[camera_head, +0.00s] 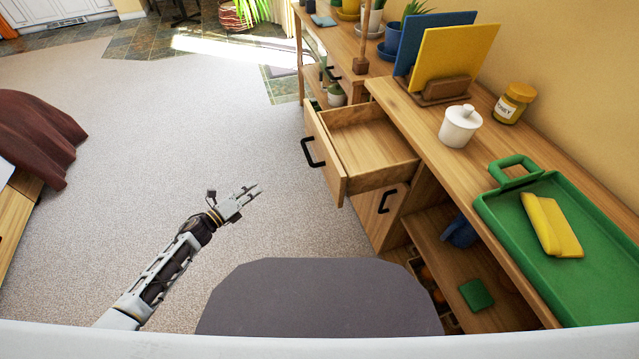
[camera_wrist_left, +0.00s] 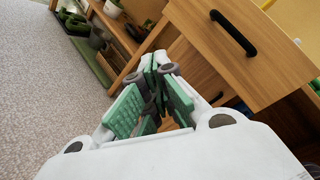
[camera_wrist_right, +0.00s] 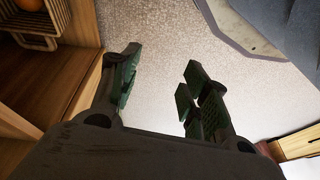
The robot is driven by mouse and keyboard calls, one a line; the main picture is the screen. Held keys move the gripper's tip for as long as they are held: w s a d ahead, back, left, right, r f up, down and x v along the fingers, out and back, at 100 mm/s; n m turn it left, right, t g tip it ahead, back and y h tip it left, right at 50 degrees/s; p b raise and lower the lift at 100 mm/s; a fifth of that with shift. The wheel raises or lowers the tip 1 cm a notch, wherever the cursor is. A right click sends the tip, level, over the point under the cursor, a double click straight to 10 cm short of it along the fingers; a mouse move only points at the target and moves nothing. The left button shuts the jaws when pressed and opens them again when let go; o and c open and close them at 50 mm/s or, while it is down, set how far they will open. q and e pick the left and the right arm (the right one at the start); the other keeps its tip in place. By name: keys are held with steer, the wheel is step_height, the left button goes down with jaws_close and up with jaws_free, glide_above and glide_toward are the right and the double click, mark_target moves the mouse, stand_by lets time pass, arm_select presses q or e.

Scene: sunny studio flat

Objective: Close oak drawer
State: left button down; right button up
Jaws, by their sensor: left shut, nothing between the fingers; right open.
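The oak drawer (camera_head: 327,158) is pulled out of the wooden cabinet in the head view, and it looks empty. Its front faces left and carries a black handle (camera_head: 313,152). My left gripper (camera_head: 254,190) is shut and empty, out to the left of the drawer front and apart from it. In the left wrist view the drawer front (camera_wrist_left: 240,60) and its black handle (camera_wrist_left: 234,33) show beyond the shut left fingers (camera_wrist_left: 158,65). My right gripper (camera_wrist_right: 163,75) is open and empty in the right wrist view, and it is not in the head view.
A lower door with a black handle (camera_head: 387,201) sits below the drawer. The cabinet top holds a white lidded pot (camera_head: 460,127), a honey jar (camera_head: 514,103) and a green tray (camera_head: 500,212). Carpet (camera_head: 150,130) left of the cabinet is clear.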

mark_target(329, 176)
arm_select(q)
steer(key=s+d+r+m+g+h+b, duration=0.6)
steer(key=d+r+m+g+b, duration=0.1)
steer(key=m, duration=1)
steer(key=shift+d+r+m+g+b, duration=0.4)
steer(key=shift+d+r, duration=0.4)
steer(key=shift+d, duration=0.3)
arm_select(e)
step_height(329, 176, up, 10)
steer(key=a, duration=0.1)
steer(key=shift+w+a+r+t+y, duration=0.15)
steer(key=shift+r+t+y, duration=0.05)
steer(key=shift+t+y, duration=0.2)
